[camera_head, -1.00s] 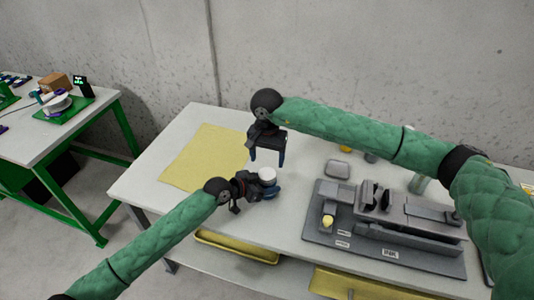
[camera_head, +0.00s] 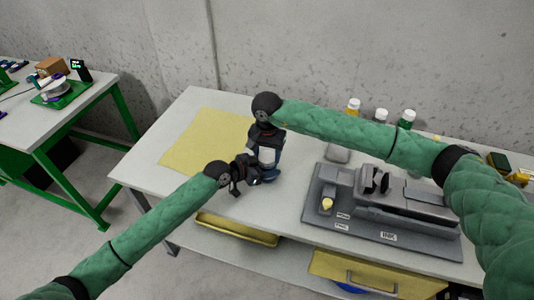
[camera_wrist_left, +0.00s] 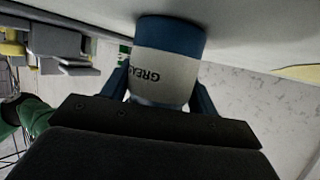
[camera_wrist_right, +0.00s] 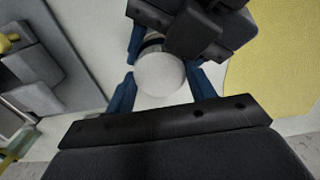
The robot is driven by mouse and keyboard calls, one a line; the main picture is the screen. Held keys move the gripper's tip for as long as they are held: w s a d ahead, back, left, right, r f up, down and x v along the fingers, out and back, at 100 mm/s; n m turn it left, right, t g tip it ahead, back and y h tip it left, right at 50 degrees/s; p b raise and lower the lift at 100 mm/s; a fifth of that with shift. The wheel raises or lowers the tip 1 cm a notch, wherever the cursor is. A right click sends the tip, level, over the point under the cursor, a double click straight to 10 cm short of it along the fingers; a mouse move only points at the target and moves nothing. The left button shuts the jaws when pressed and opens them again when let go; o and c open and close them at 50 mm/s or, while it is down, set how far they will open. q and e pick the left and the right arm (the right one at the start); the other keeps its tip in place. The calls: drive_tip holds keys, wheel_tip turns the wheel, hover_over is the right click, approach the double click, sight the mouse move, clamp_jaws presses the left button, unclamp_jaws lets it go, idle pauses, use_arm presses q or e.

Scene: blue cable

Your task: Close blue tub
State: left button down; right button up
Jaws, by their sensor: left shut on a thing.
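The blue tub (camera_head: 268,178) with a white label stands on the table; it fills the middle of the left wrist view (camera_wrist_left: 168,62), where its lettering is upside down. My left gripper (camera_head: 253,170) is shut on the tub's side, one finger on each flank. My right gripper (camera_head: 266,150) points down over the tub from above. In the right wrist view a round white top (camera_wrist_right: 160,74) lies between the spread fingers of my right gripper (camera_wrist_right: 160,72), with slim gaps on both sides. Whether this top is fully seated on the tub cannot be told.
A grey fixture (camera_head: 385,212) stands to the right of the tub. A yellow mat (camera_head: 205,142) lies flat to its left. Several bottles (camera_head: 381,115) stand along the back, behind my right arm. The table's front edge is close to my left gripper.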

drive_tip(key=c, duration=0.5)
drive_tip(key=m, duration=1.1)
drive_tip(key=shift+m, duration=0.4)
drive_tip(key=m, duration=0.4)
drive_tip(key=shift+m, duration=0.4)
drive_tip(key=o, duration=1)
drive_tip(key=shift+o, duration=0.2)
drive_tip(key=shift+r, duration=2.25)
